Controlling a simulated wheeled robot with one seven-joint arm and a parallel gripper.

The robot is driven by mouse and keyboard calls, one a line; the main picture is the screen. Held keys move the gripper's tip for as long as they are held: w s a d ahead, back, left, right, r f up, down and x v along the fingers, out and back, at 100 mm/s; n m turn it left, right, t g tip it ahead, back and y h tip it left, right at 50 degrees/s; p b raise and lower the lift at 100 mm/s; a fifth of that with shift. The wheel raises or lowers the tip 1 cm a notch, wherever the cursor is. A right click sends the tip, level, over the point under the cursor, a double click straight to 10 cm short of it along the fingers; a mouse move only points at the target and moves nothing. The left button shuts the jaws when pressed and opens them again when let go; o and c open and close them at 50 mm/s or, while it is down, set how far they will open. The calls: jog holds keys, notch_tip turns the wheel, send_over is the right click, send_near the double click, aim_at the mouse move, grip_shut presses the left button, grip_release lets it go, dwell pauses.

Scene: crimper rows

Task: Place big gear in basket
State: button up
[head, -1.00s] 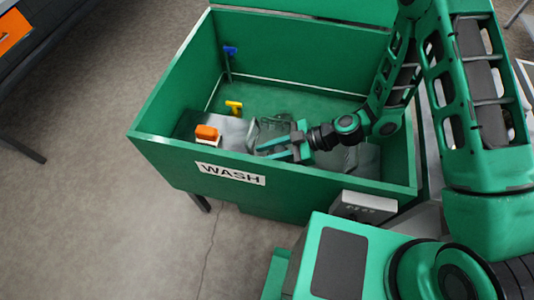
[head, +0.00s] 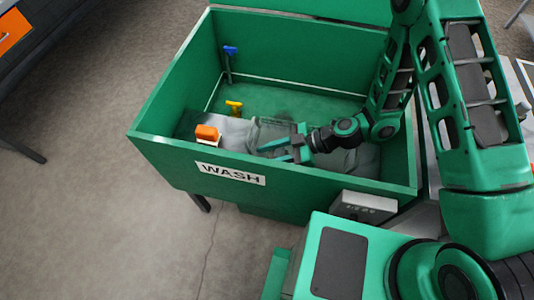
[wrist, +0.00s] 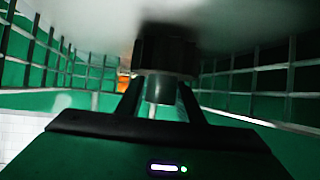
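My gripper (head: 268,148) is low inside the green wash bin, pointing left, at the wire basket (head: 262,128). In the wrist view, my gripper (wrist: 162,88) has its two fingers close on either side of a metal cylinder. Behind it is a dark ribbed part. I take these for the big gear (wrist: 166,50), apparently held by its hub. The basket's wire walls (wrist: 258,75) stand on both sides of the fingers. In the head view I cannot make out the gear; the gripper and basket hide it. Whether it touches the basket floor is unclear.
The wash bin (head: 160,152) has high walls around the arm and a WASH label in front. An orange block (head: 207,132) sits at its front left. A yellow fitting (head: 235,106) and a blue fitting (head: 231,50) stand further back. The bin's back floor looks clear.

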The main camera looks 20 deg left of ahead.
aim_at(280, 153)
jog(key=v, duration=0.7)
jog(key=shift+d+r, duration=0.1)
jog(key=shift+d, duration=0.05)
dwell(0.3)
